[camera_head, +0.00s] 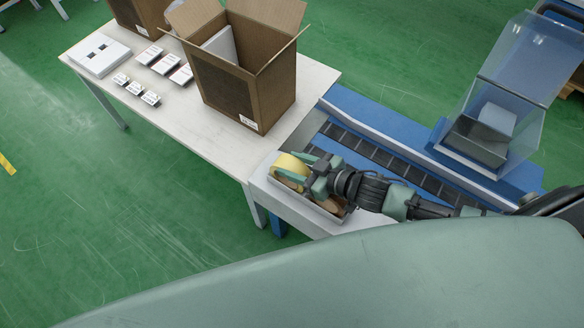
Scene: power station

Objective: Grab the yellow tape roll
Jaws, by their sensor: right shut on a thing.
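The yellow tape roll (291,164) is at the near end of the conveyor, in or just above a small tray (338,214) with brown rolls in it. My right gripper (293,172) reaches in from the right and is shut on the yellow tape roll, with its fingers on either side of it. The gripper hides part of the roll and of the tray, so I cannot tell whether the roll is clear of the tray. My left gripper is not in view.
A white table (215,138) holds an open cardboard box (240,85), several small labelled packets (163,64) and a white flat piece (101,54). The blue conveyor (365,118) and a clear-covered machine (495,110) stand to the right. Green floor is free at left.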

